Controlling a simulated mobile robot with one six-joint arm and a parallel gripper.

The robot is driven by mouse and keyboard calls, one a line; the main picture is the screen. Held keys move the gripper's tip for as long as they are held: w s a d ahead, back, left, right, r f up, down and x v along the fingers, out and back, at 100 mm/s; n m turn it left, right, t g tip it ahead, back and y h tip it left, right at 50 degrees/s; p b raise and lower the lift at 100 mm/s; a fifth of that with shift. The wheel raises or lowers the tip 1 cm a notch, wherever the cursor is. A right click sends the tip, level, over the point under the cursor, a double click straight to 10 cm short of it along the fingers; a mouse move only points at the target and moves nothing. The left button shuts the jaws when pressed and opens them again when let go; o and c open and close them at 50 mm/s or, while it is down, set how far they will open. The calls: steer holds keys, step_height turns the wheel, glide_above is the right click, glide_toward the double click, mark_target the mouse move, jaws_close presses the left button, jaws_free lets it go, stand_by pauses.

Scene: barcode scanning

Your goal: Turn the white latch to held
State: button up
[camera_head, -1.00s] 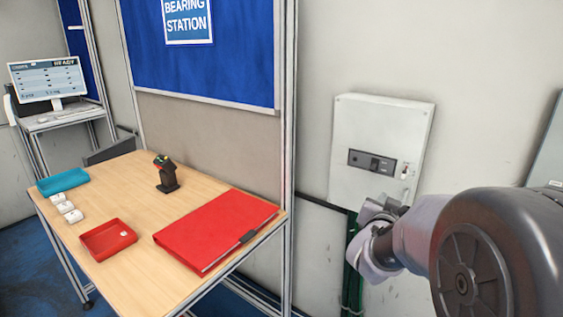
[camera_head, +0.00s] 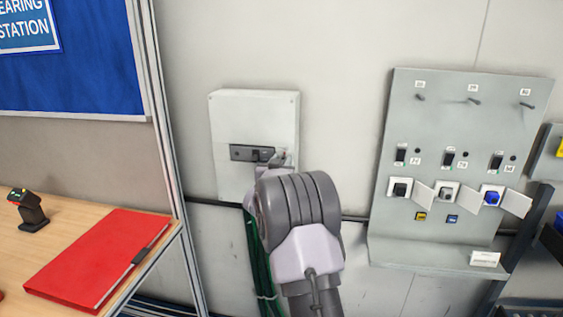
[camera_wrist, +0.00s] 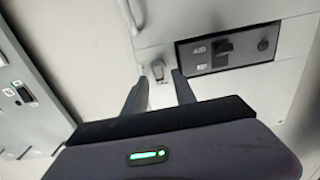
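A small pale latch (camera_wrist: 158,70) sits on the front of the white wall box (camera_head: 240,110), beside its dark switch panel (camera_wrist: 228,48). In the wrist view my gripper (camera_wrist: 160,76) is open, with one dark finger on each side of the latch. I cannot tell whether the fingers touch it. In the head view my arm hides the latch and most of the gripper. On the grey board to the right are a black knob (camera_head: 400,188), a whitish knob (camera_head: 446,194) and a blue knob (camera_head: 492,197), each with a pale flap.
The grey board (camera_head: 460,100) also carries pegs and small switches. Green cables (camera_head: 262,270) hang below the box. At the left, a wooden table (camera_head: 75,222) holds a red folder (camera_head: 100,258) and a black scanner (camera_head: 30,212).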

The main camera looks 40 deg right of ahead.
steer(key=shift+w+d, duration=0.1)
steer(key=shift+d, duration=0.05)
jaws_close()
